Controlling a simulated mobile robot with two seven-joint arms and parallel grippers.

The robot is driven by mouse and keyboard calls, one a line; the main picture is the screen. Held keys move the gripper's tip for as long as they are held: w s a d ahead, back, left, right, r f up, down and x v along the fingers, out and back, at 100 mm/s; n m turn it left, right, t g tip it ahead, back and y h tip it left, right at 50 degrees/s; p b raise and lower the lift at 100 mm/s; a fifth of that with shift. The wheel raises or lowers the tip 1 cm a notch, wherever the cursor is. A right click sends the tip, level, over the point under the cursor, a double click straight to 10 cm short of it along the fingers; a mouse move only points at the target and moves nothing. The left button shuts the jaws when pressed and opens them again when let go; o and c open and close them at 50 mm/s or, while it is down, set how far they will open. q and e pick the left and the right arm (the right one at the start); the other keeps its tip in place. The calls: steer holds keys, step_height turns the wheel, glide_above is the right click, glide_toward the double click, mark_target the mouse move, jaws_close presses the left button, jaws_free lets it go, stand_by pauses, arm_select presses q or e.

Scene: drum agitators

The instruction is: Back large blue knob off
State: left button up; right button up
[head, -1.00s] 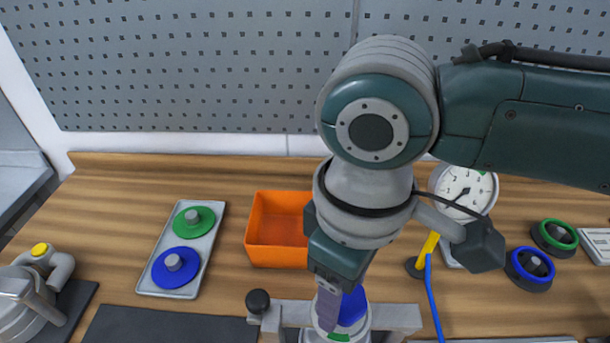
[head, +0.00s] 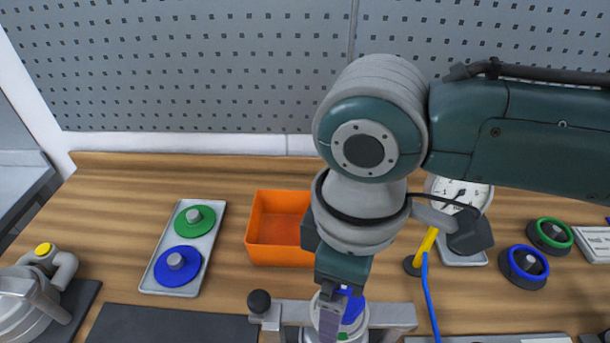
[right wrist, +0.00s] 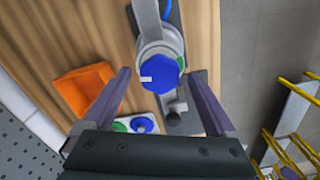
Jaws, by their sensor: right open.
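The large blue knob (right wrist: 159,73) has a faceted rim and a white mark on its face. It sits on a round grey body in the right wrist view. In the head view the knob (head: 353,305) is partly hidden behind my right gripper (head: 328,325). In the right wrist view my right gripper (right wrist: 160,80) is open, with one finger on either side of the knob in the picture. Gaps show between the fingers and the knob, and no contact is visible. My left gripper is in neither view.
An orange bin (head: 254,250) stands behind the knob's fixture (head: 395,314). A grey tray (head: 158,262) holds a green and a blue disc. A gauge (head: 460,193), a blue ring knob (head: 524,265) and a green ring knob (head: 550,236) are at right.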

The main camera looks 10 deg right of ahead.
arm_select(q)
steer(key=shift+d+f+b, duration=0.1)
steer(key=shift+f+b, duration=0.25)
steer(key=shift+b, duration=0.05)
arm_select(e)
step_height(320, 180, up, 10)
